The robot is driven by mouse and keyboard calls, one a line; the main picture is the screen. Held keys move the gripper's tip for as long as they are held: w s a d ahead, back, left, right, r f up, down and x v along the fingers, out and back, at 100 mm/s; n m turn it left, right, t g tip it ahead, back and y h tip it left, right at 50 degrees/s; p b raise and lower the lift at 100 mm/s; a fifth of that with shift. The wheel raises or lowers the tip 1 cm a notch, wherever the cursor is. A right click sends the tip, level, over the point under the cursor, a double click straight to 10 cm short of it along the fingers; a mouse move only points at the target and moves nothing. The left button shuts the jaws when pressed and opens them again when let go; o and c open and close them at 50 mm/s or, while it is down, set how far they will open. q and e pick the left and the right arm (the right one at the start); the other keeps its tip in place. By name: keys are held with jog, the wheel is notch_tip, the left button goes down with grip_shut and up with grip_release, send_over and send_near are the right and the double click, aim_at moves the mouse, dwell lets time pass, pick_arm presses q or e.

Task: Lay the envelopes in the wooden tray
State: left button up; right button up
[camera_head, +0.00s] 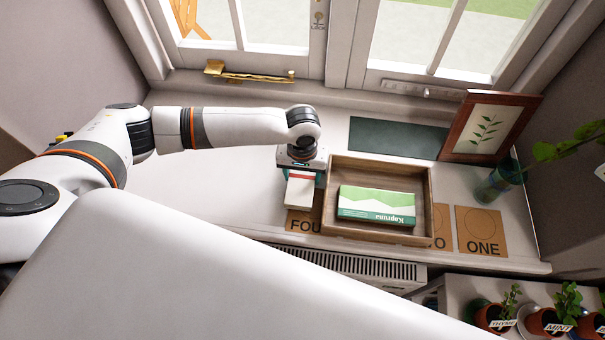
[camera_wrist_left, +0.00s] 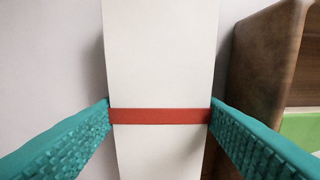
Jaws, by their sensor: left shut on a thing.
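The envelopes (camera_head: 299,192) are a white bundle with a red band, just left of the wooden tray. In the left wrist view the bundle (camera_wrist_left: 160,50) stands between the teal fingers. My left gripper (camera_head: 302,174) is shut on the envelopes, with its fingers at the two sides by the red band. The wooden tray (camera_head: 376,238) stands on the white sill, and its brown wall (camera_wrist_left: 262,70) shows at the right in the left wrist view. A green and white box (camera_head: 377,204) lies in the tray. My right gripper is not in view.
Brown cards (camera_head: 482,231) lie along the sill's front, partly under the tray. A dark green mat (camera_head: 398,138), a leaning framed leaf picture (camera_head: 489,129) and a plant in a glass (camera_head: 499,182) stand behind and right. The sill left of the envelopes is clear.

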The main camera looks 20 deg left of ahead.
pick_arm(q)
jog(key=shift+f, duration=0.5)
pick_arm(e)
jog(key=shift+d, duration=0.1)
pick_arm(q)
jog(key=o, duration=0.6)
jog(key=shift+o, duration=0.4)
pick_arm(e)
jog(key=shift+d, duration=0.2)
